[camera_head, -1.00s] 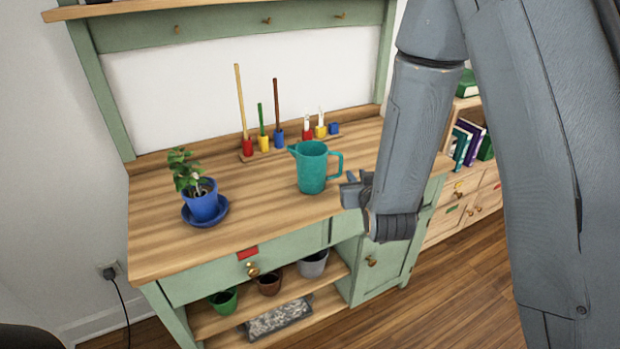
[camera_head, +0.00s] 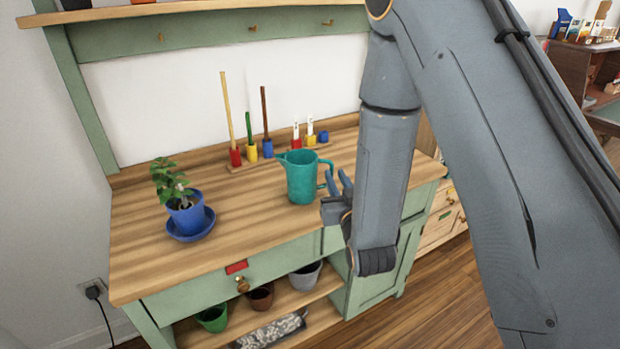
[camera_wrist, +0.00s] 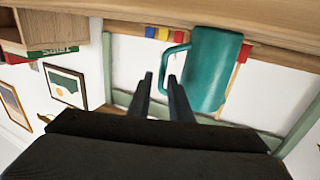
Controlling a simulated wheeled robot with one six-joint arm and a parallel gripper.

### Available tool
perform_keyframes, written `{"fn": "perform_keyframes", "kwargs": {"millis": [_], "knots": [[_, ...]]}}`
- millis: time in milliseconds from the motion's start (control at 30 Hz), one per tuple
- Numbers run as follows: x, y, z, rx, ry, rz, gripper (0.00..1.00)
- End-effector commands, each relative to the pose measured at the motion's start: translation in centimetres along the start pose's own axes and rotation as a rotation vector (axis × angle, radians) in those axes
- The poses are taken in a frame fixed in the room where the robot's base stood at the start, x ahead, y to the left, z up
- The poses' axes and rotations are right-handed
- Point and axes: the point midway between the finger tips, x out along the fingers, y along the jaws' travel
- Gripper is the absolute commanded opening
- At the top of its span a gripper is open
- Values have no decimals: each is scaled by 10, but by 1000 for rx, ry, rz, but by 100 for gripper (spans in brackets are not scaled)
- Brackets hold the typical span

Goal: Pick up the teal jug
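The teal jug (camera_head: 300,178) stands upright on the wooden top of the green bench, its spout to the left and its handle to the right. My gripper (camera_head: 338,190) is just right of the jug, near its handle, with its fingers apart and nothing between them. In the wrist view, which is upside down, the jug (camera_wrist: 211,70) is close. Its handle points towards the open fingers of my gripper (camera_wrist: 161,78). The fingertips appear close to the handle; I cannot tell whether they touch it.
A potted plant in a blue pot (camera_head: 188,215) stands left on the bench top (camera_head: 235,235). Small pots (camera_head: 261,297) sit on the shelf below. The bench top between plant and jug is clear.

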Motion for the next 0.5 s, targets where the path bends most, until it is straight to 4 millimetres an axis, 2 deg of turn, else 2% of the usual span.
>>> {"fn": "perform_keyframes", "kwargs": {"millis": [367,500], "knots": [[32,-4,-3,7,13,-8,18],[52,-6,-4,7,13,-8,18]]}}
